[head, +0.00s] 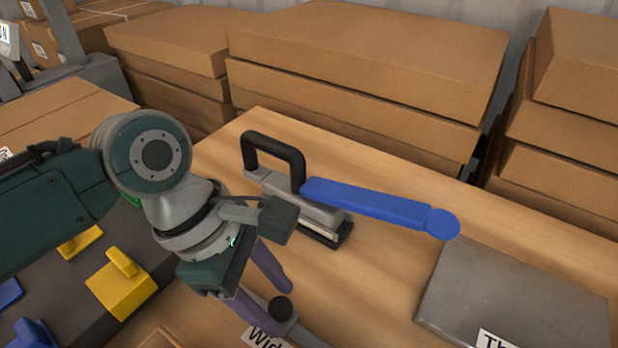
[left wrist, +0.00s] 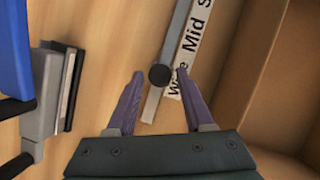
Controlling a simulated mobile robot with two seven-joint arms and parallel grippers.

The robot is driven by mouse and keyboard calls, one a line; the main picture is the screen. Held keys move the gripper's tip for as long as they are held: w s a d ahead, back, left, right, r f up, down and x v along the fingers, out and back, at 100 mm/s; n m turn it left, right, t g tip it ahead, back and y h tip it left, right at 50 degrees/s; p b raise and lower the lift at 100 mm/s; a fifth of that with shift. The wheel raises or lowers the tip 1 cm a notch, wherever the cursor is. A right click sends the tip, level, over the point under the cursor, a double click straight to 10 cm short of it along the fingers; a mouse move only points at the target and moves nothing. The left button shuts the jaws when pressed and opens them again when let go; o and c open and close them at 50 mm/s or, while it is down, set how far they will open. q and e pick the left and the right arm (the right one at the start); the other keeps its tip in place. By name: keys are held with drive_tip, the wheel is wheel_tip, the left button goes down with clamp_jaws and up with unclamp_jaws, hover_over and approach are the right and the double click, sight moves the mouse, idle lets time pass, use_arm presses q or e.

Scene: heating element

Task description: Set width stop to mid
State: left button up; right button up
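The width stop is a black round knob (head: 281,308) on a grey rail (head: 262,301); in the left wrist view the knob (left wrist: 160,76) sits beside the word "Wide" on the white label (left wrist: 192,45). "Mid" is further up the rail (left wrist: 178,38) in that view. My left gripper (head: 275,304) points down at the rail with its two purple fingers open. In the left wrist view its fingertips (left wrist: 158,74) stand on either side of the knob, with a gap on the left and the right tip close to it. I cannot tell whether it touches. My right gripper is not in view.
A sealer-like tool with a black handle (head: 273,147) and a blue lever (head: 375,205) stands behind the gripper. A grey plate (head: 520,295) lies to the right. Cardboard boxes (head: 365,60) line the back. Yellow (head: 122,285) and blue pieces are on the left.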

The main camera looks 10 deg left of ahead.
use_arm(q)
clamp_jaws()
idle(1.1)
